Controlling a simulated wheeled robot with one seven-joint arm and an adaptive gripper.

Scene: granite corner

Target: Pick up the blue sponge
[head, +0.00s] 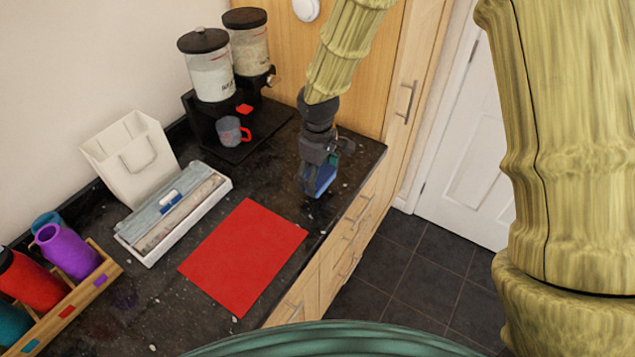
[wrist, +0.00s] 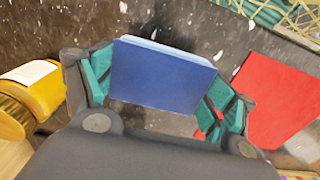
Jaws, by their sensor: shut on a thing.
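The blue sponge (wrist: 162,76) is a rectangular block between the two teal-padded fingers of my gripper (wrist: 165,92) in the wrist view. Both fingers press against its short sides. In the head view, my gripper (head: 322,170) is over the right part of the dark granite counter, near its front edge. The sponge (head: 320,180) shows there below the fingers, partly hidden by them. I cannot tell from these views how far it is above the counter.
A red mat (head: 243,257) lies left of and nearer than my gripper. A grey mug (head: 231,131) stands by the dispenser (head: 209,70). A white tray (head: 175,215), a white bag (head: 131,155) and a wooden cup rack (head: 70,292) stand left. A yellow object (wrist: 30,92) shows in the wrist view.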

